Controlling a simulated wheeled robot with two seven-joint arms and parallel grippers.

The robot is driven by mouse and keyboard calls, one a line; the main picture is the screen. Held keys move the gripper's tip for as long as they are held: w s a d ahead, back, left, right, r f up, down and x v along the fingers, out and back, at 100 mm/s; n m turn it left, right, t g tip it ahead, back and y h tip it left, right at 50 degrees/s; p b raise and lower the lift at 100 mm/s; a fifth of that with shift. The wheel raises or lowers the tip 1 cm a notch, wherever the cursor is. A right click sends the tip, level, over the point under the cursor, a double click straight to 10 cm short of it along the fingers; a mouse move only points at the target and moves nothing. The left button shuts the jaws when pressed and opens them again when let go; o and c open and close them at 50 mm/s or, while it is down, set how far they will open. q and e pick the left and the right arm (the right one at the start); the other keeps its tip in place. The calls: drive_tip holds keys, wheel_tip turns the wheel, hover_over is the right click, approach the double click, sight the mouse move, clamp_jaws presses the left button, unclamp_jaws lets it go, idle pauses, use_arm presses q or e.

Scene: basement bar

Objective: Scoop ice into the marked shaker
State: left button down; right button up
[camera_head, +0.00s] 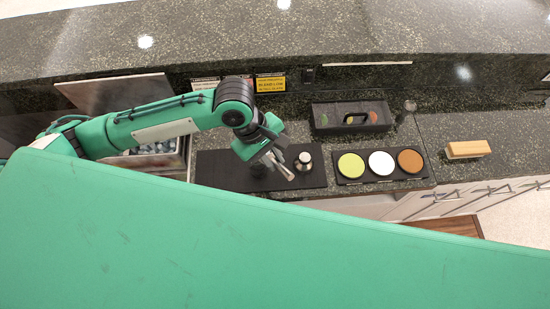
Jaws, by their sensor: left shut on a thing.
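My left gripper (270,152) hangs over the black mat on the counter. It is shut on a slim metallic thing that looks like the scoop (284,171), which points down and to the right. A silver shaker (304,162) stands upright on the black mat, just right of the scoop; no mark on it can be made out. Ice (158,147) shows in a steel bin at the left, partly hidden by my left arm. Whether the scoop holds ice cannot be told. My right gripper is not in view.
The black mat (222,172) lies beside a tray with green, white and brown discs (381,164). Behind stand a dark caddy (351,117) and small signs (270,84). A wooden block (467,149) lies at right. My own green body hides the foreground.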

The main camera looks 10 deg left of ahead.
use_arm(q)
drive_tip(key=w+a+g+h+b, duration=0.1)
drive_tip(key=b, duration=0.2)
drive_tip(key=w+a+r+g+h+b, duration=0.1)
drive_tip(key=h+b, duration=0.1)
drive_tip(key=b, duration=0.1)
drive_tip(key=shift+g, duration=0.3)
drive_tip(key=shift+w+a+r+n+g+h, duration=0.3)
drive_tip(key=shift+a+r+g+h, duration=0.1)
drive_tip(key=shift+r+h, duration=0.25)
drive_tip(key=shift+w+a+r+g+h+p, duration=0.15)
drive_tip(key=shift+w+a+g+h+p, duration=0.5)
drive_tip(key=shift+a+g+h+p, duration=0.4)
drive_tip(key=shift+w+a+n+g+h+p, duration=0.25)
drive_tip(key=shift+w+a+n+h+p, duration=0.1)
drive_tip(key=shift+w+h, duration=0.25)
